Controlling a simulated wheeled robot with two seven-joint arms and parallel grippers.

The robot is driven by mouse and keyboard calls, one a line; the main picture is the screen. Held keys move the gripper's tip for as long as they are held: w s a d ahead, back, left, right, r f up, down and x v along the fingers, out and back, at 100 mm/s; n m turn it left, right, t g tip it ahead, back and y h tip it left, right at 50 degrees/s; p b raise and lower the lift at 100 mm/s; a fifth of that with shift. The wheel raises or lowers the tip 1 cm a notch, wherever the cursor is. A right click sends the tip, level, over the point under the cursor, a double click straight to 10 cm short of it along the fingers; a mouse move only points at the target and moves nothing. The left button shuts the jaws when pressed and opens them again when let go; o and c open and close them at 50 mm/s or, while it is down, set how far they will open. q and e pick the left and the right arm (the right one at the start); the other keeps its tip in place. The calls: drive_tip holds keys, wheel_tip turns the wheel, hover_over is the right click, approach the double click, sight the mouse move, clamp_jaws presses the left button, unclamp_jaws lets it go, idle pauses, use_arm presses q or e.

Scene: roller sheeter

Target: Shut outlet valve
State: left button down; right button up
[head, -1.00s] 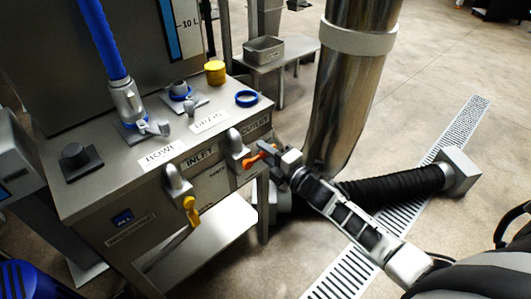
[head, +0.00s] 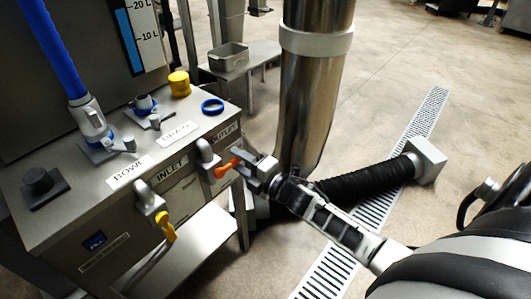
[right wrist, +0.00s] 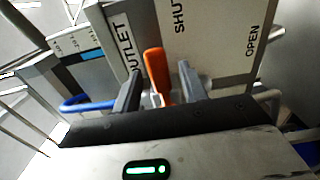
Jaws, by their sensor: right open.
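The outlet valve has an orange lever (head: 226,169) on a grey bent pipe (head: 207,152) at the front right of the steel cabinet, beside the OUTLET label. My right gripper (head: 245,168) is just right of the lever's free end. In the right wrist view the orange lever (right wrist: 157,73) stands between the two open fingers of my right gripper (right wrist: 161,88), apparently with gaps on both sides. Whether a finger touches it is unclear. The panel (right wrist: 215,40) behind shows SHUT near the lever and OPEN farther right. My left gripper is not in view.
The yellow inlet lever (head: 165,227) hangs left of the outlet valve. A blue hose (head: 60,45), a yellow cap (head: 179,83) and a blue ring (head: 212,106) are on the cabinet top. A steel column (head: 310,100) and black duct (head: 365,186) stand behind my right arm.

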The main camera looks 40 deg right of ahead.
drive_tip(key=v, duration=1.4)
drive_tip(key=shift+s+d, duration=0.15)
drive_tip(key=shift+s, duration=0.15)
use_arm(q)
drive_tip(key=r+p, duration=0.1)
drive_tip(key=p, duration=0.2)
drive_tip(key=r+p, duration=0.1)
drive_tip(key=p, duration=0.2)
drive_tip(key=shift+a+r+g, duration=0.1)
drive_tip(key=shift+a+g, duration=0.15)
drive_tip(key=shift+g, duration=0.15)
use_arm(e)
drive_tip(key=s+a+m+g, duration=0.3)
drive_tip(key=s+a+m, duration=0.1)
drive_tip(key=a+m, duration=0.4)
drive_tip(key=s+a+r+m+g+h, duration=0.1)
drive_tip(key=s+a+m+g, duration=0.2)
drive_tip(key=a+m, duration=0.5)
drive_tip(key=s+m, duration=0.1)
drive_tip(key=m, duration=0.2)
drive_tip(key=shift+s+a+r+g, duration=0.25)
drive_tip(key=shift+s+a+g, duration=0.05)
drive_tip(key=shift+g, duration=0.1)
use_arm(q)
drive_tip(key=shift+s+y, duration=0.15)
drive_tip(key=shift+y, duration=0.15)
